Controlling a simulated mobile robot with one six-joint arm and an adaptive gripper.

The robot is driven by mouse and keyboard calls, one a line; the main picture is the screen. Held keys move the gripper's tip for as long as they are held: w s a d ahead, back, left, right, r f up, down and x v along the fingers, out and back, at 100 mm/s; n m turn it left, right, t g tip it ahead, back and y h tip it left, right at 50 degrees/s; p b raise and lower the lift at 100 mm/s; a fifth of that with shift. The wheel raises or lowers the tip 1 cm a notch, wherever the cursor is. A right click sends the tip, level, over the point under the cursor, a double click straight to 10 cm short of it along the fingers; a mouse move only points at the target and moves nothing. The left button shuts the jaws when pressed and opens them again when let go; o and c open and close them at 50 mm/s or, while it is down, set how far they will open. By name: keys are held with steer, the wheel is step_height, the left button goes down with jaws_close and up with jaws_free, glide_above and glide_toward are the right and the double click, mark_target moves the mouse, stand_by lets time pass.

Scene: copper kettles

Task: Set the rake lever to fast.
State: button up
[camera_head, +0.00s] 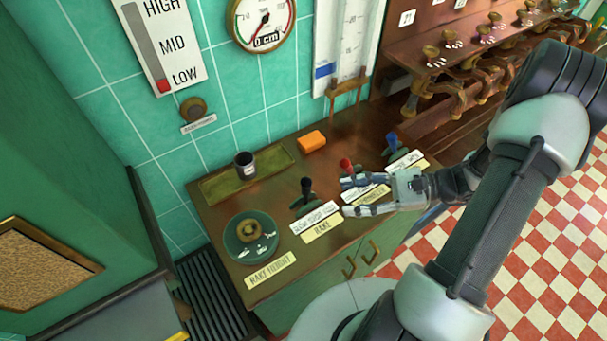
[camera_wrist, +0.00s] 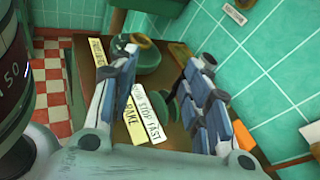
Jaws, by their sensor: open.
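The rake lever (camera_head: 306,187) has a black knob on a dark green base and stands roughly upright on the wooden console top. In front of it lie a white SLOW STOP FAST plate (camera_head: 315,217) and a yellow RAKE label (camera_head: 322,231). My gripper (camera_head: 346,197) is open and empty, to the right of the lever and apart from it, with its fingers pointing left. In the wrist view the SLOW STOP FAST plate (camera_wrist: 150,117) and RAKE label (camera_wrist: 132,119) show between my fingers (camera_wrist: 155,62). The lever is hard to make out there, partly behind the right finger.
A red lever (camera_head: 346,165) is close behind my gripper, and a blue lever (camera_head: 392,140) is farther right. A round rake height dial (camera_head: 251,238) is at the left. A dark cup (camera_head: 245,166) and an orange block (camera_head: 311,141) stand at the back.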

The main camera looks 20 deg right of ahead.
mark_target(306, 186)
steer(key=d+f+m+t, duration=0.5)
steer(key=f+m+t, duration=0.2)
steer(key=x, duration=0.5)
steer(key=b+x, duration=0.1)
steer(key=x, duration=1.1)
steer(key=shift+s+a+f, duration=0.1)
steer(key=shift+a+f, duration=0.1)
steer(key=shift+c, duration=0.4)
jaws_close()
steer(key=shift+b, duration=0.3)
